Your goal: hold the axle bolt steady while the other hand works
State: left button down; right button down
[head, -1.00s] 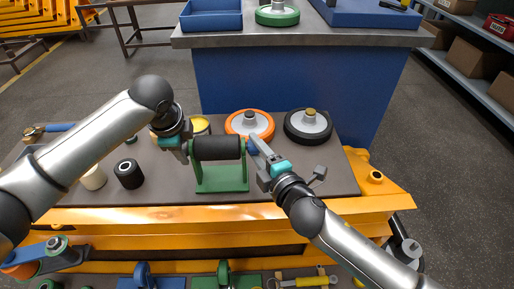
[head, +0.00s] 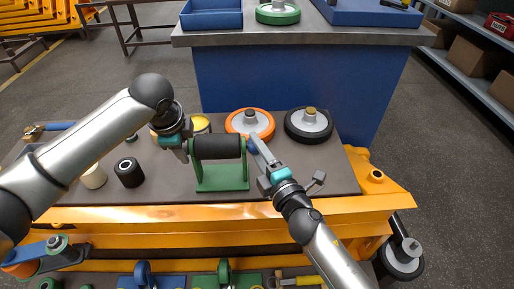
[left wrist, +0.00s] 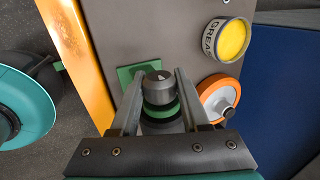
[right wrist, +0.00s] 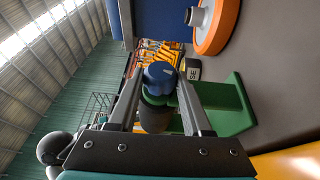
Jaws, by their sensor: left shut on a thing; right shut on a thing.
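A green fork frame (head: 222,180) stands on the bench mat with a black roller (head: 217,147) between its arms. The grey head of the axle bolt (left wrist: 156,77) shows at the frame's left side in the left wrist view. My left gripper (head: 188,147) is shut on this head. A blue nut-like piece (right wrist: 160,74) sits at the frame's right side, in line with the roller. My right gripper (head: 252,142) is shut on it, with one finger on either side in the right wrist view. The bolt's shank is hidden inside the roller.
An orange-rimmed wheel (head: 250,122) and a black wheel (head: 309,125) lie behind the right gripper. A yellow grease tin (head: 200,124) stands behind the left gripper. A loose black roller (head: 129,173) stands at the left. The mat's right front is clear.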

pick_arm(q)
jog(key=shift+s+f, duration=0.1)
pick_arm(e)
jog(key=c, duration=0.7)
grip_release()
jog(key=shift+r, duration=0.2)
jog(key=o, duration=0.4)
jog(key=shift+f, duration=0.15)
jog(key=shift+s+f, duration=0.1)
jog(key=shift+s, duration=0.1)
jog(key=v, duration=1.1)
jog(key=shift+s+d, duration=0.25)
jog(key=shift+s, duration=0.05)
jog(key=v, duration=1.2)
pick_arm(q)
jog(key=shift+c, duration=1.5)
grip_release()
